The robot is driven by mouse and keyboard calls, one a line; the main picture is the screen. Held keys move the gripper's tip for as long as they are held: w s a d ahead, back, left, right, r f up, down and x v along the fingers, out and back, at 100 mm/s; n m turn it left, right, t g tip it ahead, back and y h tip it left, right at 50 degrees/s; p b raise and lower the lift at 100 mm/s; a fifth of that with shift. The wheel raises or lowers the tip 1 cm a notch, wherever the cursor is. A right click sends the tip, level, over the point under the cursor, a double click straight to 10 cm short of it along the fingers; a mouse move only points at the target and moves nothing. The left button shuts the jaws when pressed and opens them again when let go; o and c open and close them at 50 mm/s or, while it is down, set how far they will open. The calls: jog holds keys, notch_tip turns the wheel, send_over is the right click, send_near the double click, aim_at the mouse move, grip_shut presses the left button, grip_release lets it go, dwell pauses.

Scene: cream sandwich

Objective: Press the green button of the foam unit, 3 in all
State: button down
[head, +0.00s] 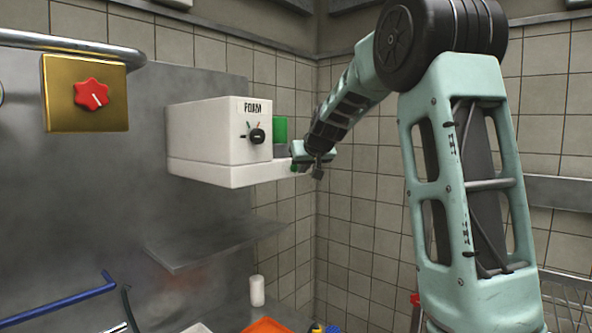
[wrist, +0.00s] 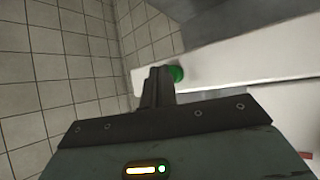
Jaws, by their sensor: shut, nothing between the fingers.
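The white foam unit (head: 215,135), labelled FOAM with a black knob, is fixed to the back wall in the head view. Its ledge also shows as a white band in the wrist view (wrist: 240,60). The green button (wrist: 177,73) sits on that band, just right of my gripper's fingertips (wrist: 157,74) and partly hidden by them. In the head view, a small patch of green (head: 294,168) shows at the ledge's right end, beside my gripper (head: 318,172). My gripper is shut and empty. I cannot tell whether it touches the button.
A brass box with a red knob (head: 91,95) is at the left. Below are a metal shelf (head: 215,245), a white cylinder (head: 257,291), an orange item (head: 266,326) and a blue bar (head: 60,303).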

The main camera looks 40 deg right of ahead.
jog(key=shift+w, duration=0.45)
dwell(0.5)
jog(key=shift+s, duration=0.1)
jog(key=shift+s+b, duration=0.6)
jog(key=shift+s, duration=0.2)
jog(key=shift+s+d+b, duration=0.2)
jog(key=shift+s+b, duration=1.7)
jog(key=shift+s, duration=0.6)
jog(key=shift+a, duration=0.1)
dwell(0.7)
